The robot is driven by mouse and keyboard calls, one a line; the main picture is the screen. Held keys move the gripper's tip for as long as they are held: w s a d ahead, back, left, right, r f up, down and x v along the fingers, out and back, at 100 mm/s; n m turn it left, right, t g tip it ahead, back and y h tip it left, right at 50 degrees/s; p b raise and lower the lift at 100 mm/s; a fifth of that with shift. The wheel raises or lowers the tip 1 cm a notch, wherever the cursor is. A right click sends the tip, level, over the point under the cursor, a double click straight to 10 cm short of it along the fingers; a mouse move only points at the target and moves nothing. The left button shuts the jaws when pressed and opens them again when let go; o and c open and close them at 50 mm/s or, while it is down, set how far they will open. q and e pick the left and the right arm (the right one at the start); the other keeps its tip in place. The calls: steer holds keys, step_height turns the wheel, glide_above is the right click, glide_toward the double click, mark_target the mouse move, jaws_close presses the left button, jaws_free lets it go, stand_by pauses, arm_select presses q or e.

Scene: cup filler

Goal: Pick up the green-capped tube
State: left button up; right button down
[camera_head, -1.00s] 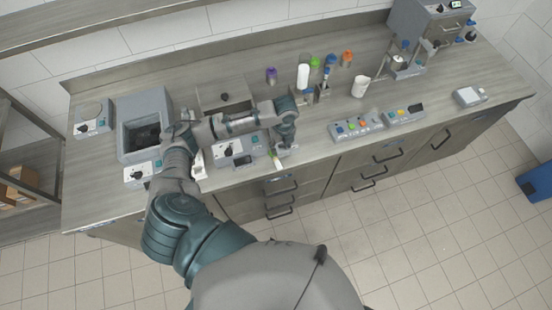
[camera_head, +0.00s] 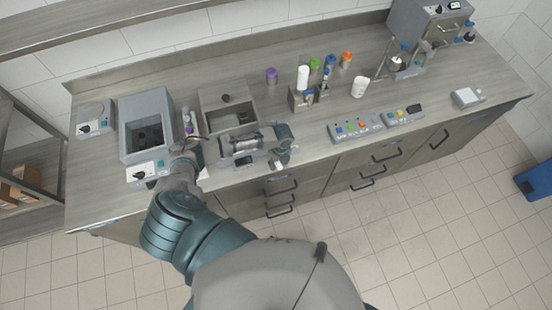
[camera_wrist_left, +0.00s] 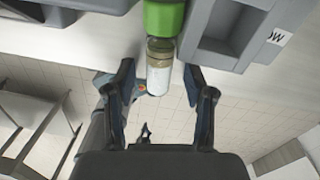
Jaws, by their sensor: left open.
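In the left wrist view, a tube (camera_wrist_left: 160,68) with a green cap (camera_wrist_left: 163,17) and a clear body lies between the two fingers of my left gripper (camera_wrist_left: 160,90). The fingers are open, with a visible gap on each side of the tube. In the head view, my left gripper (camera_head: 280,160) is low over the front edge of the counter, and the tube there is not clearly visible. A green-capped container (camera_head: 314,65) stands farther back on the counter. My right gripper is not in view.
A grey open box (camera_head: 228,100) and a deep grey bath unit (camera_head: 147,108) stand near my left arm. Purple (camera_head: 271,75) and orange (camera_head: 346,58) capped containers, a white cup (camera_head: 359,87) and button panels (camera_head: 354,129) are to the right.

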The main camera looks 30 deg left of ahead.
arm_select(q)
steer(key=shift+a, duration=0.15)
jaws_close()
